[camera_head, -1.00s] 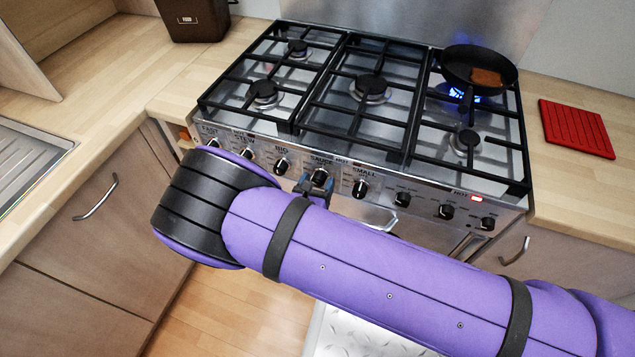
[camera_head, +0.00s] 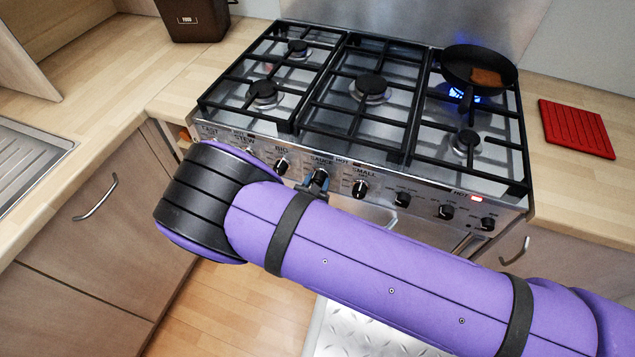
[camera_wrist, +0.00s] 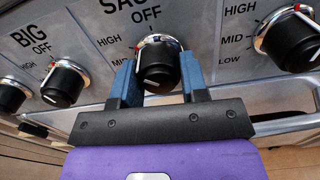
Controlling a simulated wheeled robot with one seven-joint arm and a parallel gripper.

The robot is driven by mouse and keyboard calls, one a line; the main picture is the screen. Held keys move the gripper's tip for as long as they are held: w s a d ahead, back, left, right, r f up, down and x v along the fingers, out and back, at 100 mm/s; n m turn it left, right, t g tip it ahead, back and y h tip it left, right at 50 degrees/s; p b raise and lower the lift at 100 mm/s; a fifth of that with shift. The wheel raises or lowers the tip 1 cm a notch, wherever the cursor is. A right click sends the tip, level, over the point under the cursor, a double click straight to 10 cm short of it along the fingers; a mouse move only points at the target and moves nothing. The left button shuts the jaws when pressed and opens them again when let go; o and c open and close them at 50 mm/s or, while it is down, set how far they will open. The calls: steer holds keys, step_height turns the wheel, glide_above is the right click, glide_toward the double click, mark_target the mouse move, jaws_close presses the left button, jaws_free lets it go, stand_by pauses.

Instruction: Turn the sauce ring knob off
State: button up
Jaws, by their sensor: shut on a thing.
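The sauce ring knob (camera_wrist: 158,66) is black with a chrome collar and sits under the "SAUCE" and "OFF" lettering in the wrist view. In the head view the knob (camera_head: 320,175) is partly hidden by the gripper (camera_head: 314,186). A blue flame (camera_head: 462,96) burns under the black frying pan (camera_head: 478,68) at the back right.
The BIG knob (camera_wrist: 64,82) is left of the gripper and the SMALL knob (camera_wrist: 289,42) is right, both close by. A red mat (camera_head: 576,128) lies on the right worktop. A red light (camera_head: 476,199) glows by "HOT". The other burners show no flame.

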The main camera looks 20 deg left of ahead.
steer(key=m, duration=0.4)
steer(key=shift+m, duration=0.3)
steer(key=m, duration=0.4)
steer(key=shift+a+m, duration=0.1)
steer(key=shift+m, duration=0.3)
steer(key=o, duration=0.9)
steer(key=shift+s, duration=0.1)
steer(key=s, duration=1)
steer(key=shift+s+a, duration=0.3)
steer(key=shift+a, duration=0.1)
